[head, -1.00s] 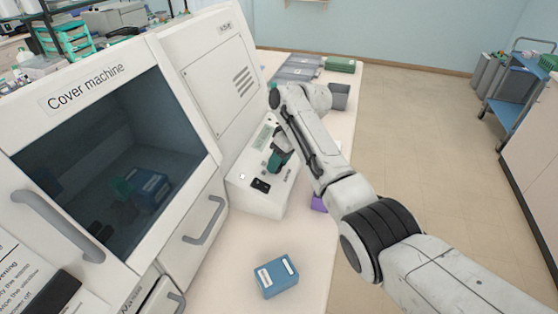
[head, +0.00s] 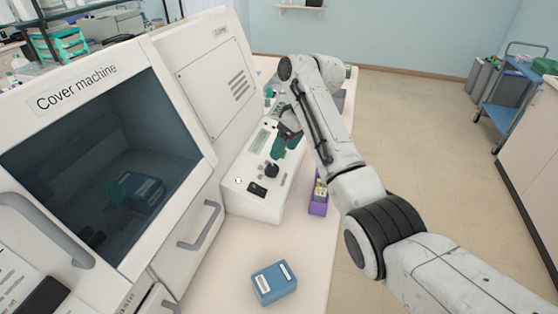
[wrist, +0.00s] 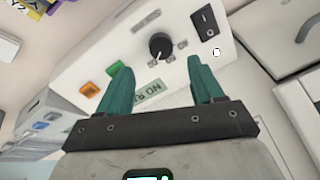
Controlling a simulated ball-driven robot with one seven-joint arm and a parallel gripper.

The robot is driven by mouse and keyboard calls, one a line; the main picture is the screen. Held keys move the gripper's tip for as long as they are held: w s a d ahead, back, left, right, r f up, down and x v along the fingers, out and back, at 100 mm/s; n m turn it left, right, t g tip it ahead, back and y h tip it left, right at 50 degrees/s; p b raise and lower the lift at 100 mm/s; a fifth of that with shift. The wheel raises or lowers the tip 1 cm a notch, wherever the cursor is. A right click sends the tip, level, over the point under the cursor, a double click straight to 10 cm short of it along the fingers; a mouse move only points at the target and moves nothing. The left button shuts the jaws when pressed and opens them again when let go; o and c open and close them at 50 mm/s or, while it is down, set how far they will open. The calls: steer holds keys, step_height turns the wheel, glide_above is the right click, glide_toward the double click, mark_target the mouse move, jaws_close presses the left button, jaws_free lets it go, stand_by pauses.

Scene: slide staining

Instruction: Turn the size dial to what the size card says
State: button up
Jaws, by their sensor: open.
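The size dial (head: 272,171) is a round black knob on the sloped white control panel of the cover machine. It also shows in the wrist view (wrist: 161,45), with small markings around it too small to read. My gripper (head: 285,146) is open and empty, with teal fingers. In the wrist view my gripper (wrist: 156,66) has its fingertips apart, just short of the knob in the picture; nothing is between them. I cannot make out a size card in either view.
The panel also bears a black rocker switch (head: 257,188), an orange button (wrist: 90,90), a green button (wrist: 115,68) and a display (wrist: 150,93) partly hidden by my fingers. A blue box (head: 274,283) and a purple holder (head: 318,206) stand on the counter beside the machine.

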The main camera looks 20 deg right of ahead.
steer(key=shift+v, duration=1.65)
